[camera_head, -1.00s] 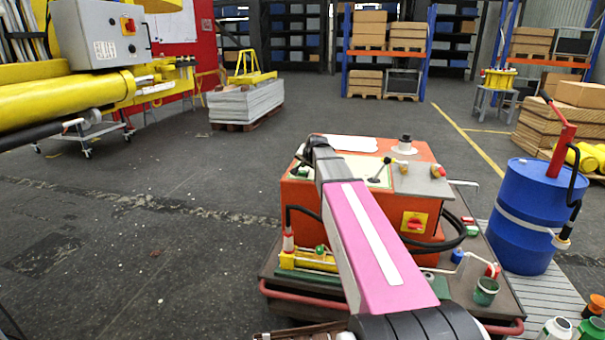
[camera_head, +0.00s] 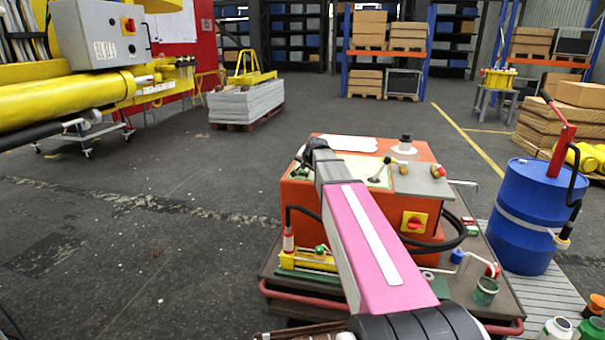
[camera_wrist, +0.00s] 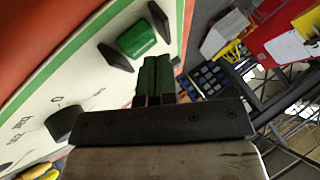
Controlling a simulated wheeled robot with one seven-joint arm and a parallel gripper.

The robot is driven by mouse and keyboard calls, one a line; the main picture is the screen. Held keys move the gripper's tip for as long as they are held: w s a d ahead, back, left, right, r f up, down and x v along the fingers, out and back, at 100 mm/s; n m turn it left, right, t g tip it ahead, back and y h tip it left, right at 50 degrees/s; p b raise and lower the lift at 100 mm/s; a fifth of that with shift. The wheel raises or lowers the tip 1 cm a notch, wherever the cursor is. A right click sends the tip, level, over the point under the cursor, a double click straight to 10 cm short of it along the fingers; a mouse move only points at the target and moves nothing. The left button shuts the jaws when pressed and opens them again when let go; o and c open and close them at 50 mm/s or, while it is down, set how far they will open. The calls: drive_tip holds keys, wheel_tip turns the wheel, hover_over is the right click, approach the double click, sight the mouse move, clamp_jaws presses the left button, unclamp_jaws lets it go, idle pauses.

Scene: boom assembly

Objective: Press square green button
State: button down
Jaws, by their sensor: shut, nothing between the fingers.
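The square green button (camera_wrist: 137,37) sits on a pale control panel (camera_wrist: 88,68) with a green border in the wrist view. In the head view my arm reaches over the orange machine (camera_head: 415,176). It hides the gripper and the button there.
Another black knob (camera_wrist: 62,122) is on the panel's lower part.

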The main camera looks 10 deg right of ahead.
sight(304, 172)
drive_tip(key=shift+f, duration=0.5)
idle(0.9)
drive_tip(key=shift+r, duration=0.95)
drive_tip(key=shift+r, duration=2.5)
